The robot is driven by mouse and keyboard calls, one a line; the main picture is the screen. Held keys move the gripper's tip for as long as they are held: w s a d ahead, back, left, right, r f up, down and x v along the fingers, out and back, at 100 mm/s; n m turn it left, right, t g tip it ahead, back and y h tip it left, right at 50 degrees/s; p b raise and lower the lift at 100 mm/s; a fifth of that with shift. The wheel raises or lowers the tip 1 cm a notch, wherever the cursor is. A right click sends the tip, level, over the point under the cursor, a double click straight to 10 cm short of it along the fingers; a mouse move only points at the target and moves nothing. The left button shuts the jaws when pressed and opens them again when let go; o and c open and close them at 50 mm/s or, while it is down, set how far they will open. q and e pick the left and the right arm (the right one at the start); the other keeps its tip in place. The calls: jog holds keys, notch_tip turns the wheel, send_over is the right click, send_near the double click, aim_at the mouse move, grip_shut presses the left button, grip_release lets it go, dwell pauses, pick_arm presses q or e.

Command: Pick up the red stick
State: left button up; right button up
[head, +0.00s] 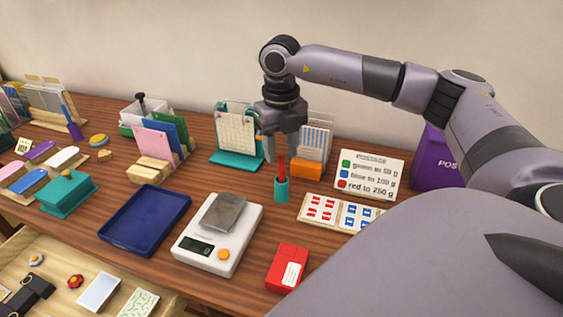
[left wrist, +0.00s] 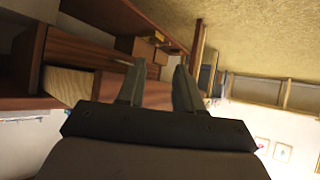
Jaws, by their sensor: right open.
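The red stick (head: 281,168) stands upright in a small teal cup (head: 281,191) on the wooden counter. My right gripper (head: 282,155) points down over the cup, open, with its fingers on either side of the stick's upper part. Whether a finger touches the stick cannot be told. My left gripper is outside the head view. In the left wrist view the left gripper (left wrist: 155,80) has its fingers apart with nothing between them, away from the stick.
Near the cup are a white scale (head: 190,258) with a grey block, a stamp sheet (head: 313,208), an orange holder (head: 307,169) and a teal calendar stand (head: 235,159). A red box (head: 287,262) lies in front. A blue tray (head: 145,220) lies left. A postage sign (head: 371,174) stands right.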

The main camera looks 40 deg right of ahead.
aim_at(282, 163)
notch_tip(282, 163, down, 4)
jog(key=shift+f, duration=0.2)
grip_shut()
jog(key=shift+r, duration=0.1)
notch_tip(282, 163, up, 20)
jog(key=p, duration=0.2)
dwell(0.5)
dwell(0.5)
